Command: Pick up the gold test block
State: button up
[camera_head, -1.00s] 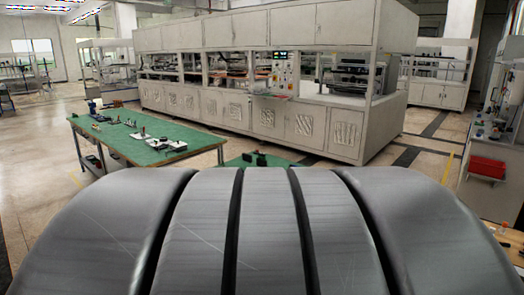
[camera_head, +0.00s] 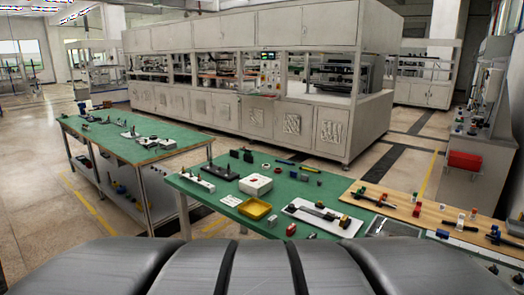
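A small gold-yellow block (camera_head: 345,221) shows at the right end of a white plate (camera_head: 300,210) on the near green bench. It looks like the gold test block, but it is too small to be sure. A dark bar lies along the plate beside it. A small red block (camera_head: 291,230) stands near the front edge, apart from the plate. My gripper is not in view.
The near green bench (camera_head: 225,190) also holds a yellow tray (camera_head: 255,208), a white box (camera_head: 256,185) and dark stands. A wooden-topped bench (camera_head: 450,215) with small parts adjoins on the right. Another green bench (camera_head: 150,153) stands left, with floor between.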

aim_at(343, 219)
jog(key=i+l+u, duration=0.1)
jog(key=l, duration=0.25)
jog(key=i+l, duration=0.25)
jog(key=i+l+u, duration=0.15)
jog(key=l, duration=0.3)
jog(key=i+l+u, duration=0.1)
jog(key=l, duration=0.3)
jog(key=i+l+u, duration=0.1)
jog(key=l, duration=0.3)
jog(key=i, duration=0.1)
